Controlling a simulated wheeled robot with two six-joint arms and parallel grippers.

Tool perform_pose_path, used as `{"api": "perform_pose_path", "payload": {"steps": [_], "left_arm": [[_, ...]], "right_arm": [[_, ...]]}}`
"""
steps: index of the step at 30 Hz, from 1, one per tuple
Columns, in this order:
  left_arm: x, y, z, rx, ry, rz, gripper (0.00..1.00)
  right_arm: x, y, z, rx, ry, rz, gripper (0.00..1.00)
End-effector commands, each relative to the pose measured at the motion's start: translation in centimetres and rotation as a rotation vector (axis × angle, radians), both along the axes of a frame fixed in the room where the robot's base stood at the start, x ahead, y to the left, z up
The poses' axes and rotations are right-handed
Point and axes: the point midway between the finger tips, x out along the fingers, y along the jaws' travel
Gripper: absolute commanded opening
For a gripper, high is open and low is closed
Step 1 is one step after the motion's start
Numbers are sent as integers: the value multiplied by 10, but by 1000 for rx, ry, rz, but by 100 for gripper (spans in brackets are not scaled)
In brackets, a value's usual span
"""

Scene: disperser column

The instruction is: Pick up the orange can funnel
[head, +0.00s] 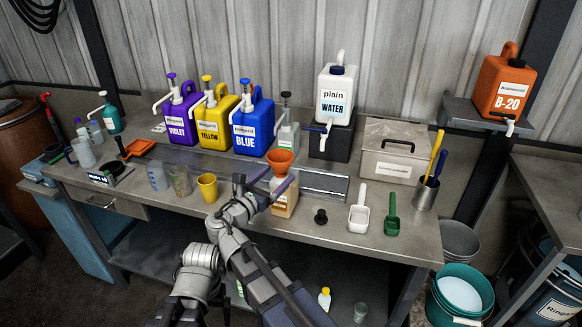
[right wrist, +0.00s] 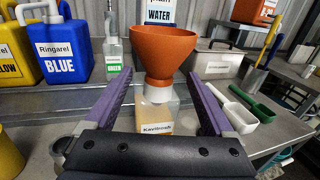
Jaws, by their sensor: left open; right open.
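The orange funnel (head: 280,158) stands upright in the mouth of a clear bottle with amber contents (head: 285,197) on the metal bench. In the right wrist view the funnel (right wrist: 164,50) is straight ahead, its wide bowl up and its narrow end at the white neck of the labelled bottle (right wrist: 157,113). My right gripper (head: 264,183) is open. Its two purple fingers (right wrist: 158,82) point forward on either side of the funnel's lower part and bottle, with visible gaps on both sides. My left gripper does not show.
Violet, yellow and blue jugs (head: 253,125) stand behind on the bench. A yellow cup (head: 207,187) is left of the bottle. A black stopper (head: 321,216), white scoop (head: 358,212) and green scoop (head: 392,218) lie to the right. A metal box (head: 391,152) stands behind them.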

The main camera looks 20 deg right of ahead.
Motion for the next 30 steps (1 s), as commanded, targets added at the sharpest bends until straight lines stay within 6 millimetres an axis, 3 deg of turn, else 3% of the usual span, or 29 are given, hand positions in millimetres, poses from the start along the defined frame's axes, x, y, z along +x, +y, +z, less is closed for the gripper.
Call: {"api": "perform_pose_path", "payload": {"steps": [8,30], "left_arm": [[0,0,0,0,0,0,92],[0,0,0,0,0,0,92]], "right_arm": [[2,2,0,0,0,1,88],[2,1,0,0,0,1,4]]}}
